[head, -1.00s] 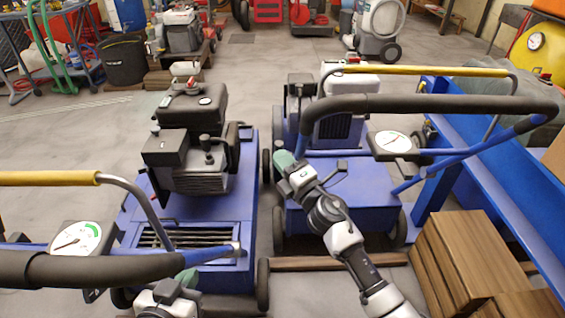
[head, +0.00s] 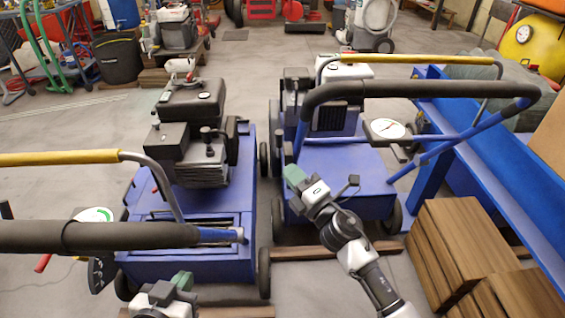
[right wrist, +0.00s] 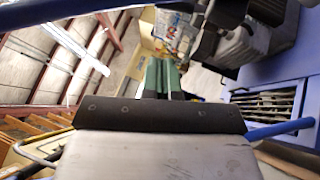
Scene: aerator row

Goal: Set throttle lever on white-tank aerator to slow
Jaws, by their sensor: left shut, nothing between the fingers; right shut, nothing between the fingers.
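The right aerator has a white tank (head: 345,66) on its dark engine, above a blue deck (head: 345,168). I cannot make out a throttle lever on it. The left aerator (head: 190,260) has a black engine top (head: 192,101). A red-gripped lever (head: 43,263) shows below its black handlebar, near a dark plate (head: 98,272). My right gripper (head: 295,177) is shut and empty, in front of the white-tank aerator's deck. Its green fingers also show in the right wrist view (right wrist: 161,76). My left gripper (head: 182,280) is shut and empty, low in front of the left aerator.
The right aerator's black handlebar (head: 420,89) and yellow bar (head: 415,59) cross above its deck, with a round gauge (head: 387,129) below. Wooden boxes (head: 465,245) and a blue frame (head: 500,165) stand at the right. Open floor lies behind the machines.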

